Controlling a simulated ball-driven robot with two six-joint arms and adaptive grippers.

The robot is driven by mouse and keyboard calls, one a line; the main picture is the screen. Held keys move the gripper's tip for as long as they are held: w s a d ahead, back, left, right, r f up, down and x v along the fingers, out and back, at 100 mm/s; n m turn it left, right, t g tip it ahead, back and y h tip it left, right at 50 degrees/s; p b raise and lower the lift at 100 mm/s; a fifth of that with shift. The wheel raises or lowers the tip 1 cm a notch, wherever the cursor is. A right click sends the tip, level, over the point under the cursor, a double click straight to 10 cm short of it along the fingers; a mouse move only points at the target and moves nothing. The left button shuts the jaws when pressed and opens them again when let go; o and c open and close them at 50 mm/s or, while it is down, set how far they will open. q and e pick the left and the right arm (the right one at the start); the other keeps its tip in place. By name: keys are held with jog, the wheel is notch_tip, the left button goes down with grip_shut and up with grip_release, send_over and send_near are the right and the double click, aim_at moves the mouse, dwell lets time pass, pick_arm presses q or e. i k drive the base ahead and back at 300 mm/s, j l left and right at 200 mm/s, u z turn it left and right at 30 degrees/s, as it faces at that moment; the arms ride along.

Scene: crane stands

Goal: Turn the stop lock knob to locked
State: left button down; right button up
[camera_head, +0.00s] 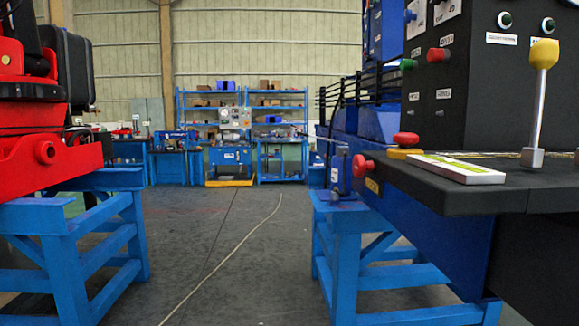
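On the right stands a black control console (430,195) on a blue machine. A red mushroom-shaped knob (406,139) sits on a yellow base on its top, near the far left corner. Another red knob (362,166) sticks out from the console's left edge, with a small yellow label (373,187) below it. I cannot tell for certain which of these is the stop lock knob. The lettering is too small to read, so its setting does not show. Neither of my grippers is in view.
A white plate (456,167) and a lever with a yellow knob (541,75) are on the console top. Blue stands (125,255) carry a red machine (45,155) at left. The grey floor (225,240) between is open, crossed by a thin pale cable (222,262). Blue shelves stand far back.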

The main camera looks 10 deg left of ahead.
aim_at(359, 165)
jog(key=i+j+z, duration=0.3)
jog(key=i+j, duration=0.2)
jog(key=j, duration=0.25)
jog(key=i+j+z, duration=0.15)
jog(key=j, duration=0.3)
jog(key=i+l, duration=0.05)
